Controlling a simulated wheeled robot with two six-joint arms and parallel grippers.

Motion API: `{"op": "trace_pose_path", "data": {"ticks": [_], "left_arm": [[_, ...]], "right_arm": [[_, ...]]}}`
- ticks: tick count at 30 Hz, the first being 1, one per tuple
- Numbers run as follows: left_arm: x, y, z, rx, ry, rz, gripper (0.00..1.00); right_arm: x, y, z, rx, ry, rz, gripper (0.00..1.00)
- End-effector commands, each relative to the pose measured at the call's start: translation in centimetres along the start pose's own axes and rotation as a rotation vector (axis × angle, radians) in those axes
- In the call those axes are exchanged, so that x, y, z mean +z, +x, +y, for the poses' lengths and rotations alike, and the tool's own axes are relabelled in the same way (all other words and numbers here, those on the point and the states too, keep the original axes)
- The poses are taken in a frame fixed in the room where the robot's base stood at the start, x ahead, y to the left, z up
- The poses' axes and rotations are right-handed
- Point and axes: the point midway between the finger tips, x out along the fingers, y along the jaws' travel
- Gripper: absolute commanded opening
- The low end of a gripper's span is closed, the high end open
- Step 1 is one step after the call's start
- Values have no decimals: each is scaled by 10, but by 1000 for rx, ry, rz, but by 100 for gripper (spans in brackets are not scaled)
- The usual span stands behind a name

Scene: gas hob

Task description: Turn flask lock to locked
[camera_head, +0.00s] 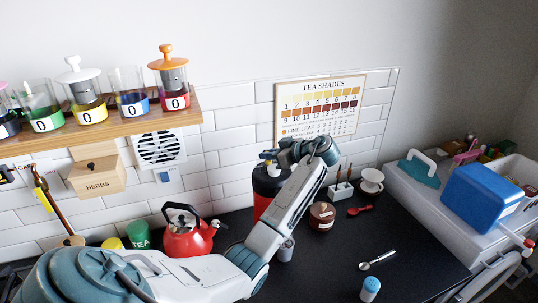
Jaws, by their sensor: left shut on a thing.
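A red flask with a black top (262,190) stands on the dark worktop near the tiled wall, partly hidden behind my left forearm. My left gripper (271,157) reaches over the flask top from the right, its wrist bent to the left. It is shut at the top of the flask, where the lock is. The lock itself is mostly covered by the gripper, so its position cannot be read. Small yellow and blue bits show beside the fingers. My right gripper is not in view.
A red kettle (187,236) and a green tin (139,235) stand left of the flask. A brown jar (322,216), red scoop (360,210) and white dripper cup (371,182) stand right. A wooden shelf (130,126) holds several jars.

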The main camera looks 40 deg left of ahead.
Motion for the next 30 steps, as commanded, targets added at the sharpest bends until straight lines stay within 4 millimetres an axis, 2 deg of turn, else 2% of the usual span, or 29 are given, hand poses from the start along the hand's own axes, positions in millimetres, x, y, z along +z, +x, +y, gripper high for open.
{"op": "trace_pose_path", "data": {"ticks": [11, 21, 30], "left_arm": [[2, 1, -1, 129, 52, 1, 0], [1, 1, -2, 407, 167, 4, 0], [-1, 1, -3, 670, 280, 6, 0]], "right_arm": [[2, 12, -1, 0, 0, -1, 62], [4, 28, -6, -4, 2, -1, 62], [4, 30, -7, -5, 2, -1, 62]]}}
